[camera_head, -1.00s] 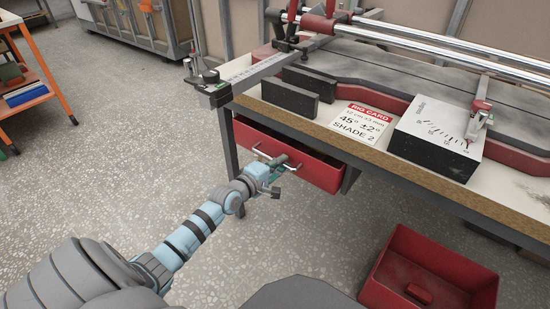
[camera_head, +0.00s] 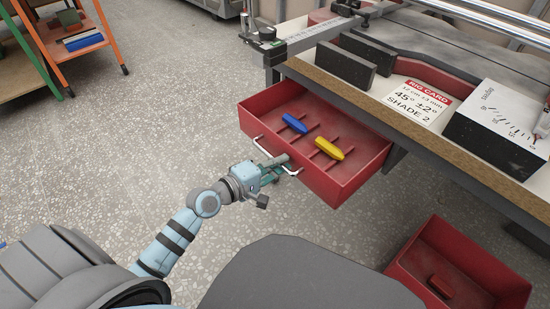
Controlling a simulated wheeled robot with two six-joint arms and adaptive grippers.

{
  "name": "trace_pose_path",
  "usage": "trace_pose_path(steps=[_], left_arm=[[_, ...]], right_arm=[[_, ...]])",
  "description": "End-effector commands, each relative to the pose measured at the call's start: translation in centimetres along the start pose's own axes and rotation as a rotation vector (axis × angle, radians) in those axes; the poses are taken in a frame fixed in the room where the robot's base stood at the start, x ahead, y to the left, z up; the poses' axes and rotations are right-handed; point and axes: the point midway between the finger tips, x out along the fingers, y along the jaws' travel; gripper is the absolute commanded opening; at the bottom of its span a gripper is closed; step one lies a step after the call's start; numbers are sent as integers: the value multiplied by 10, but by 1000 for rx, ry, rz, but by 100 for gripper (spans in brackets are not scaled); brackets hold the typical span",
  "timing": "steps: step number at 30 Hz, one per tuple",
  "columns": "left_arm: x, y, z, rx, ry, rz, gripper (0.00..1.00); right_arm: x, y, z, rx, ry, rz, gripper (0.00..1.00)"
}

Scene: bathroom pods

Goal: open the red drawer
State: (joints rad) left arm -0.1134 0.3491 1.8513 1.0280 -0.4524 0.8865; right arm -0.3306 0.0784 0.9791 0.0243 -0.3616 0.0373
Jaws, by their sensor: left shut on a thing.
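The red drawer (camera_head: 358,178) hangs under the workbench and stands well out, with its inside showing. A blue piece (camera_head: 294,123) and a yellow piece (camera_head: 329,149) lie in it among low red dividers. A pale bar handle (camera_head: 262,147) runs along its front. My left gripper (camera_head: 277,164) is at the front of the drawer, shut on the handle near its middle. The fingers partly hide the handle there. My right gripper is not in view.
The bench top (camera_head: 395,112) above holds a printed card (camera_head: 417,101), dark blocks (camera_head: 346,66) and a black-and-white box (camera_head: 497,125). A red bin (camera_head: 460,265) stands on the floor at lower right. An orange shelf (camera_head: 110,42) is at upper left. The floor left of the drawer is clear.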

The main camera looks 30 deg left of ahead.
Motion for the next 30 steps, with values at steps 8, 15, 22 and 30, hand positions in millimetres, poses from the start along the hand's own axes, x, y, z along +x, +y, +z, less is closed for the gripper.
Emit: trace_pose_path(steps=[8, 15, 22, 30], left_arm=[[-1, 0, 1, -1, -2, -1, 0], [-2, 0, 0, -2, 0, -1, 20], [-5, -1, 0, 0, 1, -3, 20], [-58, -2, 0, 4, -1, -6, 20]], right_arm=[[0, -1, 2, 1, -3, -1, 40], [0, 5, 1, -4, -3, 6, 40], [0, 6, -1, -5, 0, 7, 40], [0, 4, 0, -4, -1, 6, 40]])
